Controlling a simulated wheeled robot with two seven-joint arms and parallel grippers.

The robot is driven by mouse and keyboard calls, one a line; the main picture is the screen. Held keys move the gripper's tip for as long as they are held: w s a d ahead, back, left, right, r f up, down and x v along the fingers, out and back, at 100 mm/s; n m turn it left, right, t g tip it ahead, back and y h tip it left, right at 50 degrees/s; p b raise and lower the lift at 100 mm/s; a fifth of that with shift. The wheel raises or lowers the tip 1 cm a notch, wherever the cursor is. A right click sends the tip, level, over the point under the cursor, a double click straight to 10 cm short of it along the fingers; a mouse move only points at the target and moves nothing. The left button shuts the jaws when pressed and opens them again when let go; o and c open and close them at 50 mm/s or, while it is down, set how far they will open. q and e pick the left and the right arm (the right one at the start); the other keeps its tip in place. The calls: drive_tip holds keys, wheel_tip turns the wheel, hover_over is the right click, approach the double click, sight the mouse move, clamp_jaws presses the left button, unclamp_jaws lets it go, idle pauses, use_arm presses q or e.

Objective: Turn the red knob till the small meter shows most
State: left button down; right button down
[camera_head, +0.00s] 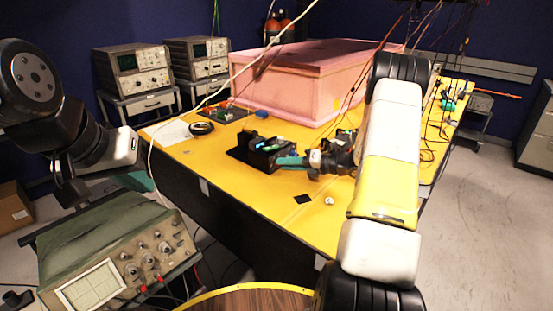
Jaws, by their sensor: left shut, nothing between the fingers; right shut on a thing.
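A small black apparatus (243,154) with green and pale parts stands on the yellow tabletop (222,185). My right gripper (279,161), with teal fingers, reaches its right side from the right and is shut at it. The red knob itself does not show; the fingers appear to be around it and hide it. The small meter and its reading cannot be made out at this size. My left gripper (138,180) is shut and empty, off the table's left edge above the oscilloscope in front, well apart from the apparatus.
A big pink foam box (300,85) fills the back of the table. An oscilloscope (120,250) stands at front left, close below my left gripper. Cables hang across the view and lie at the table's right. A black square (303,199) and a small silvery piece (329,201) lie in front.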

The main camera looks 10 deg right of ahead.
drive_tip(key=shift+r+n, duration=0.1)
drive_tip(key=shift+n, duration=0.3)
drive_tip(key=shift+s+a+n+h, duration=0.1)
drive_tip(key=shift+n+h, duration=0.7)
drive_tip(key=shift+n, duration=0.2)
drive_tip(key=n+t+h, duration=0.1)
drive_tip(key=n, duration=0.1)
drive_tip(key=n+h, duration=0.1)
drive_tip(key=shift+s+a+r+n+t, duration=0.1)
drive_tip(key=shift+s+a+n+t, duration=0.1)
drive_tip(key=shift+n+t, duration=0.2)
drive_tip(key=n+h, duration=0.1)
drive_tip(key=n+t+h, duration=0.1)
drive_tip(key=n, duration=0.1)
drive_tip(key=shift+s+a, duration=0.15)
drive_tip(key=shift+a, duration=0.05)
drive_tip(key=shift+a+n+t+h, duration=0.1)
drive_tip(key=shift+n+t+h, duration=0.65)
drive_tip(key=shift+n, duration=0.55)
drive_tip(key=c, duration=1.3)
unclamp_jaws()
drive_tip(key=shift+o, duration=0.2)
